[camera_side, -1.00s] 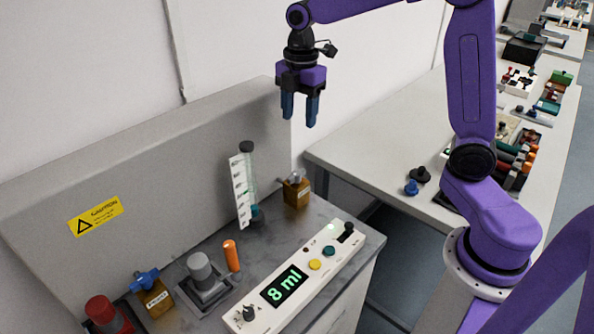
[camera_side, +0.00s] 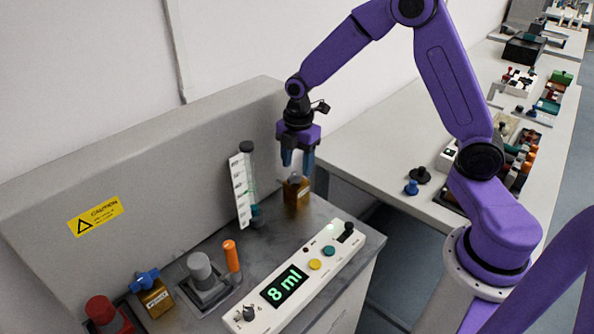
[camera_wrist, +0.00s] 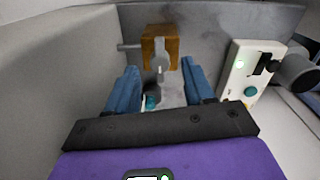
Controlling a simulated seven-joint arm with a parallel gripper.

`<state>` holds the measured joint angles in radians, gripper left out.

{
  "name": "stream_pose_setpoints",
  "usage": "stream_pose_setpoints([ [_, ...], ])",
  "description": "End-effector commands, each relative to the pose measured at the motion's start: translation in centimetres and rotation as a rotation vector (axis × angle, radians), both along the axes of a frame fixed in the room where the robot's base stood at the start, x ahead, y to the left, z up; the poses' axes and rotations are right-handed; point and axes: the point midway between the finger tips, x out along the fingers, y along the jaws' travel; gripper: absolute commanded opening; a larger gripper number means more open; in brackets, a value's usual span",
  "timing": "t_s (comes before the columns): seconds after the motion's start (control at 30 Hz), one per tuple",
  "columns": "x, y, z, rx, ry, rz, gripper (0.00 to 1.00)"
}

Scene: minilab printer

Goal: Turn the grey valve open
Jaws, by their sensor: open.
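The grey valve has a brass-coloured block (camera_side: 297,193) and a small grey handle (camera_side: 295,179). It stands at the back right of the grey bench top, beside the back panel. My gripper (camera_side: 297,164) points down just above it, with blue fingers apart and nothing held. The fingertips partly cover the handle in the side view, and I cannot tell whether they touch it. In the wrist view the brass block (camera_wrist: 160,46) lies ahead between the open fingers of my gripper (camera_wrist: 161,76); the handle is small and hard to make out there.
A syringe with a white scale (camera_side: 241,190) stands left of the valve. An orange cylinder (camera_side: 231,257), a grey knob (camera_side: 200,268), a blue-handled valve (camera_side: 147,283) and a red knob (camera_side: 102,312) stand further left.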

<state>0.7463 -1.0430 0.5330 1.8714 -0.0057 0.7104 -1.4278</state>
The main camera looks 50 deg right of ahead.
Motion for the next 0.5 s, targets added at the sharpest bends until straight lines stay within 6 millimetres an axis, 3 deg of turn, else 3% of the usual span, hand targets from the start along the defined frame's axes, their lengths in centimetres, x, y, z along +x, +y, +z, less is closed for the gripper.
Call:
stream_pose_setpoints([
  [0.2,0.0,0.0,-2.5,0.000,0.002,0.000,0.53],
  [0.5,0.1,0.0,-3.2,0.000,-0.001,0.000,0.53],
])
